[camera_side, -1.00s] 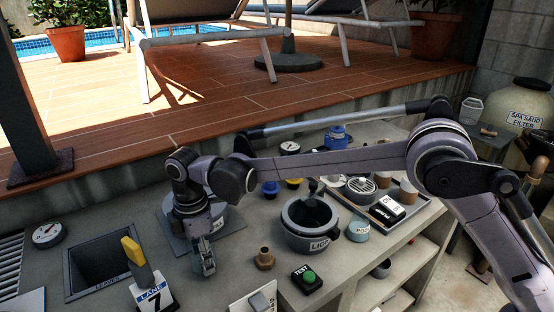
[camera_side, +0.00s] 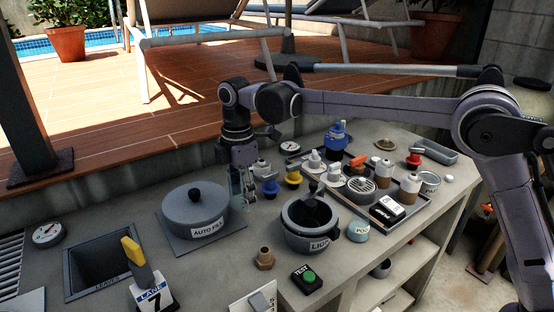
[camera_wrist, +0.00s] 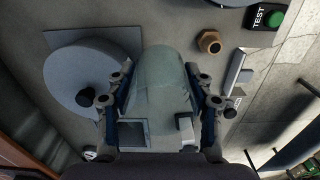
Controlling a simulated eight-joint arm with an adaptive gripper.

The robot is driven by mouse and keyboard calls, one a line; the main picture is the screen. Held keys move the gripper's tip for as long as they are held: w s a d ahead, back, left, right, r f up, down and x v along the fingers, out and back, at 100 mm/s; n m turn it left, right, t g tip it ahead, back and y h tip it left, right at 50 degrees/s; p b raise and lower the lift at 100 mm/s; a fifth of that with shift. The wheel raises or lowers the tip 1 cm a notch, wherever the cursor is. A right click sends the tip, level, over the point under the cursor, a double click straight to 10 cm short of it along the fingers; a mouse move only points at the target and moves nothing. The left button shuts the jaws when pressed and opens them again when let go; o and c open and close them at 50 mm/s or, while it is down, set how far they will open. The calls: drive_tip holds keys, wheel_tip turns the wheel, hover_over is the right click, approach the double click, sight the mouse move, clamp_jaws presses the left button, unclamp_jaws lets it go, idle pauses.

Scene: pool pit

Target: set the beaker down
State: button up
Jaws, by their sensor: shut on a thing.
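The beaker (camera_wrist: 163,85) is clear glass and shows between my fingers in the wrist view. In the side view it is a faint pale-blue shape (camera_side: 236,190), partly hidden by my gripper. My gripper (camera_side: 245,192) points down and is shut on the beaker, just right of the round grey AUTO FILL lid (camera_side: 194,212). In the wrist view my gripper (camera_wrist: 160,78) has one finger on each side of the glass. I cannot tell whether the beaker's base touches the counter.
A grey LIQP pot (camera_side: 309,222) stands to the right, with yellow and blue knobs (camera_side: 270,188) behind it. A brass fitting (camera_side: 264,258) and the TEST button box (camera_side: 307,278) are in front. A square LEAVES opening (camera_side: 105,264) is at left. Bare counter (camera_side: 220,265) lies in front of the lid.

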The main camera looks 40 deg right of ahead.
drive_tip(key=w+d+f, duration=0.1)
drive_tip(key=w+d, duration=0.5)
drive_tip(key=w, duration=0.4)
drive_tip(key=shift+w+a+f, duration=0.1)
drive_tip(key=shift+w+f, duration=0.05)
drive_tip(key=shift+f, duration=2.35)
drive_tip(key=shift+w+f, duration=0.1)
drive_tip(key=shift+f, duration=2.4)
drive_tip(key=o, duration=1.1)
drive_tip(key=shift+f, duration=0.15)
drive_tip(key=shift+o, duration=0.2)
